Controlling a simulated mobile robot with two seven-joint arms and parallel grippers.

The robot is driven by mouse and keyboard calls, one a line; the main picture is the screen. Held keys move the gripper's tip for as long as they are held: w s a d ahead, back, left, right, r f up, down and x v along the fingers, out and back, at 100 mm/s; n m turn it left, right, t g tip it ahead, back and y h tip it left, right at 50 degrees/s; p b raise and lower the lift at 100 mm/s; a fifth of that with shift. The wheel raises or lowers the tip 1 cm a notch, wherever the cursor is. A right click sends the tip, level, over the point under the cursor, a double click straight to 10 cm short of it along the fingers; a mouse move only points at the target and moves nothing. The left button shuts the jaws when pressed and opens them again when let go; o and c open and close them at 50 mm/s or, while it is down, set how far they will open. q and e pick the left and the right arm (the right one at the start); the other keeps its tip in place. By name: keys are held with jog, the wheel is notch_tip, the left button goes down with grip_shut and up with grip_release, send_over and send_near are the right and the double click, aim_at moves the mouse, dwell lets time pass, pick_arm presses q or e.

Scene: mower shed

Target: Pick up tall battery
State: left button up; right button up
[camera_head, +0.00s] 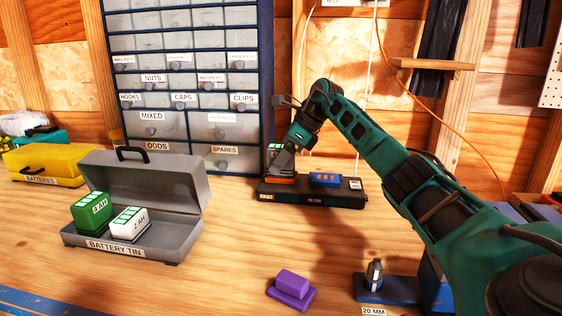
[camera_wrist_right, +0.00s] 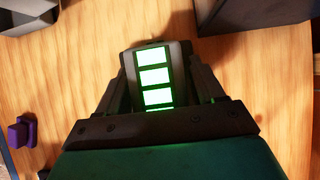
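The tall battery (camera_wrist_right: 154,75) has lit green bars on its top in the right wrist view. My right gripper (camera_wrist_right: 160,80) has a finger close against each side of it and looks shut on it. In the head view, my right gripper (camera_head: 285,160) is at the left end of the dark charger (camera_head: 310,197), above an orange part. Only a small piece of the tall battery (camera_head: 272,148) shows beside the fingers. The gripper hides its lower part, so I cannot tell whether it still touches the charger. My left gripper is not in view.
A blue battery (camera_head: 325,179) sits on the charger. The open battery tin (camera_head: 180,240) holds a green battery (camera_head: 92,212) and a white one (camera_head: 129,222). The drawer cabinet (camera_head: 188,90) stands close behind. A purple block (camera_head: 291,287) lies in front.

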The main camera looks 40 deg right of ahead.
aim_at(281, 146)
jog(key=shift+r, duration=0.1)
jog(key=c, duration=1)
notch_tip(281, 146, up, 20)
jog(key=p, duration=0.5)
jog(key=shift+p, duration=0.35)
